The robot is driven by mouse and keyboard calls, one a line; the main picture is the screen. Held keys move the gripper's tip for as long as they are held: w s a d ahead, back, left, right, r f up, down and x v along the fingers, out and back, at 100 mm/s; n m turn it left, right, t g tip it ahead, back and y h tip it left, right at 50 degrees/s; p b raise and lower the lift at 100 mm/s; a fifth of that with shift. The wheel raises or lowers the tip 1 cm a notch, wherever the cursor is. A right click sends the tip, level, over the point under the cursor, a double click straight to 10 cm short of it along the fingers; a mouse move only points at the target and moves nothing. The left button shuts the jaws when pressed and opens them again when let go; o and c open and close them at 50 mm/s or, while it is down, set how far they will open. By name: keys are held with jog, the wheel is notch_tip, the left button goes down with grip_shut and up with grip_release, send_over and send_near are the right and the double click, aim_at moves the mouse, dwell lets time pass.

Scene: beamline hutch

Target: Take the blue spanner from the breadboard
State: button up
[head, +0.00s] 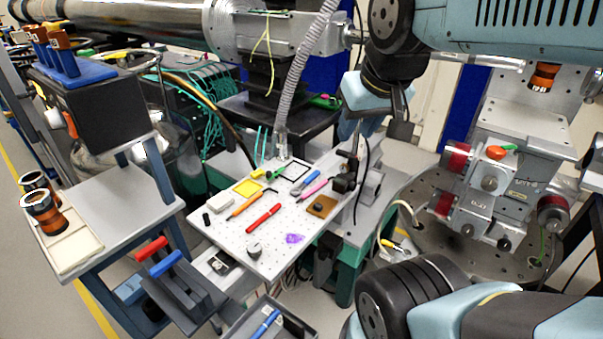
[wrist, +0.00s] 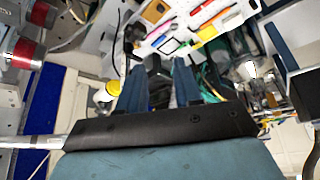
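The white perforated breadboard (head: 228,233) stands at the middle of the head view, with small tools spread over it. A blue tool with a greyish end, which looks like the blue spanner (head: 304,181), lies flat near its back right, close beside a pink tool (head: 313,188). In the wrist view the blue tool (wrist: 168,46) shows small near the board's edge, beyond my fingertips. My gripper (wrist: 160,62) has its two dark fingers apart with nothing between them. It is well away from the spanner. In the head view my arm partly hides the area behind the board's right side.
A dark post (head: 343,182) rises near the spanner's right. A grey ribbed hose (head: 299,75) hangs behind the board.

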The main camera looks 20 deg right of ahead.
jog(key=shift+a, duration=0.1)
jog(key=n+g+h, duration=0.3)
jog(key=n+h, duration=0.1)
jog(key=n, duration=2.1)
send_over(308, 179)
jog(key=s+a, duration=0.2)
jog(key=a, duration=0.1)
notch_tip(308, 179, down, 25)
jog(key=shift+f, duration=0.1)
jog(key=shift+x, duration=3.05)
jog(key=shift+d, duration=0.1)
